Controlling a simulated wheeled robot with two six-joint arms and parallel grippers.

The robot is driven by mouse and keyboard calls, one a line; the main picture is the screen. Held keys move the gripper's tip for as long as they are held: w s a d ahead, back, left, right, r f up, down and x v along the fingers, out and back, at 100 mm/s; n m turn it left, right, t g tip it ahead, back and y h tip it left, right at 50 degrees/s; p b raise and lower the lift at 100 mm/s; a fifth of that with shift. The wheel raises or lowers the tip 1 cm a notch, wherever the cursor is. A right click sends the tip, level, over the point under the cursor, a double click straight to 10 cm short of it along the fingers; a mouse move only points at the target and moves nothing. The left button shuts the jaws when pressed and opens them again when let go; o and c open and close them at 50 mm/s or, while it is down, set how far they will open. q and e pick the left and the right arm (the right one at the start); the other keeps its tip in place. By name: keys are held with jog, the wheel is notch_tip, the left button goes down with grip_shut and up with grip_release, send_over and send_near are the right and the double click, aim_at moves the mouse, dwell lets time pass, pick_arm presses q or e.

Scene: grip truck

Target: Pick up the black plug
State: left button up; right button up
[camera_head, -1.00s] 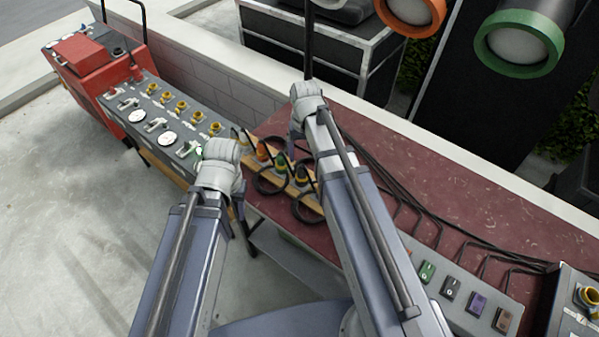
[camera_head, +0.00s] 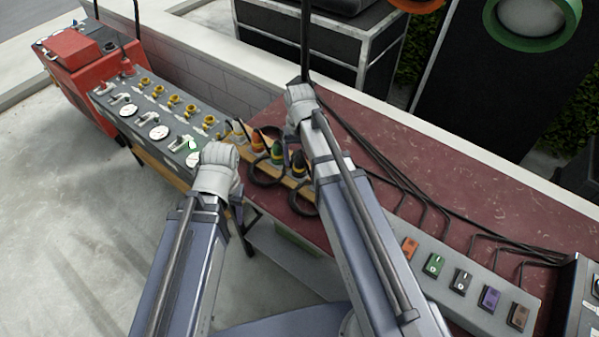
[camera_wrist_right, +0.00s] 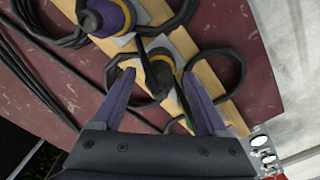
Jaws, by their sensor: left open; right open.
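The black plug (camera_head: 299,164), dark with a yellow ring, stands on a wooden strip beside the right forearm in the head view. In the right wrist view the black plug (camera_wrist_right: 159,72) lies between the finger tips, its cable looping beside it. My right gripper (camera_wrist_right: 158,76) is open around or just above it; contact cannot be told. In the head view the right gripper (camera_head: 293,143) is over the plug row, its fingers partly hidden by its wrist. My left gripper (camera_head: 240,208) is open, empty and low, in front of the table edge.
A purple plug (camera_wrist_right: 105,14) is beside the black one. Green (camera_head: 277,154) and orange (camera_head: 258,144) plugs stand further left in the row. Looped cables surround them on the dark red table (camera_head: 450,185). A grey switch panel (camera_head: 465,318) is at right.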

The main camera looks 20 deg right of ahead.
jog(key=shift+f, duration=0.3)
jog(key=shift+c, duration=0.3)
grip_shut()
